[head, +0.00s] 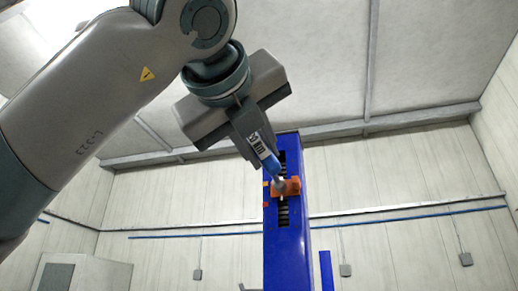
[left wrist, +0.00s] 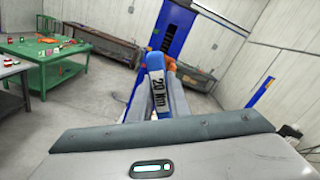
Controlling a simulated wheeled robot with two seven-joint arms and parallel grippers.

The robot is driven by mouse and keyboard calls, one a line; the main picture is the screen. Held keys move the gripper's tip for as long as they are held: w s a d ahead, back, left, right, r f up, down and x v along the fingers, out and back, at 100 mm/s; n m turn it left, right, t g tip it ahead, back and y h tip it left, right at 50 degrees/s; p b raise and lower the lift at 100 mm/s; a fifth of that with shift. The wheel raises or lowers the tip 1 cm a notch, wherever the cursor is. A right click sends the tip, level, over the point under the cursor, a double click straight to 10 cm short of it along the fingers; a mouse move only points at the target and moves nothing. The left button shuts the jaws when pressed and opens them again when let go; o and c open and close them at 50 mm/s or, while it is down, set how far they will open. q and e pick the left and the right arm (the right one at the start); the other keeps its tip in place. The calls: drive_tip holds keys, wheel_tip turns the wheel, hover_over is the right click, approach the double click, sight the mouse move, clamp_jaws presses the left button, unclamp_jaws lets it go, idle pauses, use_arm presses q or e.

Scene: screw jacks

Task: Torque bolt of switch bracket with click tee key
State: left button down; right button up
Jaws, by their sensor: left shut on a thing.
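A blue column (head: 287,240) with a dark slotted screw stands upright in the middle of the head view. An orange switch bracket (head: 292,187) sits on its front face. My left gripper (head: 255,146) is shut on the click tee key (head: 269,161), a blue tool with a white label. The key slants down to the right, and its grey tip overlaps the bracket's left part. The bolt is hidden, so I cannot tell whether the tip is seated. The left wrist view shows the labelled key (left wrist: 157,86) up close, with part of the orange bracket (left wrist: 172,66) behind it.
In the left wrist view, a green table (left wrist: 45,55) with small parts stands at the left. The grey floor (left wrist: 90,95) between is open.

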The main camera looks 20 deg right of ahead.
use_arm(q)
drive_tip(key=shift+w+d, duration=0.2)
drive_tip(key=shift+w, duration=0.1)
drive_tip(key=shift+m, duration=0.3)
idle(0.3)
drive_tip(key=shift+m, duration=0.6)
drive_tip(key=shift+m+p, duration=0.4)
drive_tip(key=shift+m, duration=1.6)
drive_tip(key=shift+s+f+n+b, duration=0.15)
drive_tip(key=shift+n+b, duration=0.35)
drive_tip(key=shift+b, duration=0.45)
drive_tip(key=shift+n, duration=0.3)
drive_tip(key=shift+r, duration=0.2)
